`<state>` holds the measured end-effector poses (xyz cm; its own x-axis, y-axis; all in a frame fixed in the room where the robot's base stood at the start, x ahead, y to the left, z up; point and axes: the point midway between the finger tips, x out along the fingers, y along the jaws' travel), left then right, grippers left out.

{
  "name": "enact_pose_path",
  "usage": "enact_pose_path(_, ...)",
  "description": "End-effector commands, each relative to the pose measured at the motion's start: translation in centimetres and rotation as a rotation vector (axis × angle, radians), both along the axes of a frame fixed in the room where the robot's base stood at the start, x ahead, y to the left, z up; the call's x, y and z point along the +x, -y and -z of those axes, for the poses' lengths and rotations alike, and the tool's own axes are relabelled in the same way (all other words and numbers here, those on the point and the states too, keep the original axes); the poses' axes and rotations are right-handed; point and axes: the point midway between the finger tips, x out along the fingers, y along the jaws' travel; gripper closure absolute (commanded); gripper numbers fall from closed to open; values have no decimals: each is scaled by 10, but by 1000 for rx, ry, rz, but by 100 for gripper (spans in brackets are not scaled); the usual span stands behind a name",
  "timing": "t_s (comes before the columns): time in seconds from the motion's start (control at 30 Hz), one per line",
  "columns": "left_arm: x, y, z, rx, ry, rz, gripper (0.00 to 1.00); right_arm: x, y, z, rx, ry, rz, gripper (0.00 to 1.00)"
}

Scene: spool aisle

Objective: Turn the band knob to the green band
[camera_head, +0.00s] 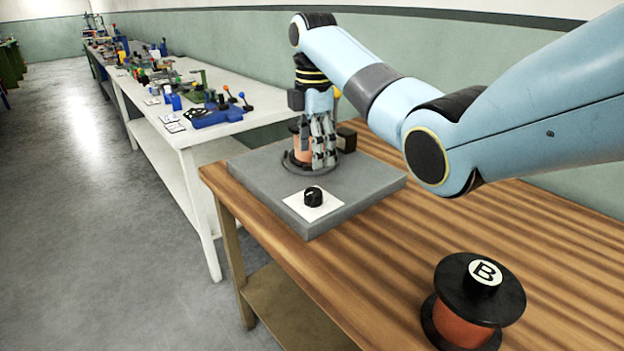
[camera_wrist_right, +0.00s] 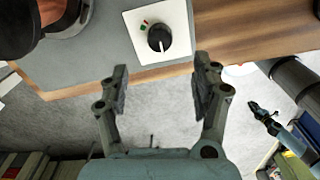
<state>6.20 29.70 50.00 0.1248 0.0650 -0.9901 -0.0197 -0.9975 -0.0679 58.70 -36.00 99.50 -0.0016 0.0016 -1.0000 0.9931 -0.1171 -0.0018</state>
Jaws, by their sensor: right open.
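The band knob (camera_head: 313,196) is small, black and round, on a white square plate (camera_head: 301,210) at the front of a grey board. In the right wrist view the knob (camera_wrist_right: 159,38) shows a white pointer line directed toward the picture's bottom. Small red and green marks (camera_wrist_right: 145,23) lie at its upper left, away from the pointer. My right gripper (camera_head: 323,160) points down over the board, behind the knob in the head view. In the wrist view its open fingers (camera_wrist_right: 162,80) have nothing between them; the knob lies just beyond, apart from them. My left gripper is not seen.
A copper spool (camera_head: 304,150) stands on the grey board (camera_head: 250,180), partly hidden behind my gripper. A black-flanged spool marked B (camera_head: 470,300) stands on the wooden table (camera_head: 420,240) at front right. A white bench (camera_head: 240,95) with many small items runs behind.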

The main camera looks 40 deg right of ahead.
Motion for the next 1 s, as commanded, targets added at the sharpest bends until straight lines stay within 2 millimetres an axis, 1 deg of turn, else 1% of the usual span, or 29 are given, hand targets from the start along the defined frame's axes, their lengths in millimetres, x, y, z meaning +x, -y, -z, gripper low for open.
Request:
enact_pose_path(0.07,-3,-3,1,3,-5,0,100,0,0,5,1,-4,-1,35)
enact_pose_path(0.17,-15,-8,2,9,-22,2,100,-1,0,19,1,-5,-1,35)
enact_pose_path(0.3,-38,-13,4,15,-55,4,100,-1,0,47,1,-6,-1,35)
enact_pose_path(0.4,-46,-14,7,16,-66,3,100,-1,0,68,1,-5,-1,35)
enact_pose_path(0.53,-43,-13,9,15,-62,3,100,-1,0,90,-1,-3,-1,35)
enact_pose_path(0.63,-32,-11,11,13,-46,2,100,-1,0,101,-1,-2,-1,35)
enact_pose_path(0.7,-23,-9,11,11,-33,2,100,-1,0,105,0,-2,-1,35)
enact_pose_path(0.8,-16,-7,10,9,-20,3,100,-1,0,108,-1,-1,-1,35)
enact_pose_path(1.0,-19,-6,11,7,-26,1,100,-1,0,108,-1,0,-1,35)
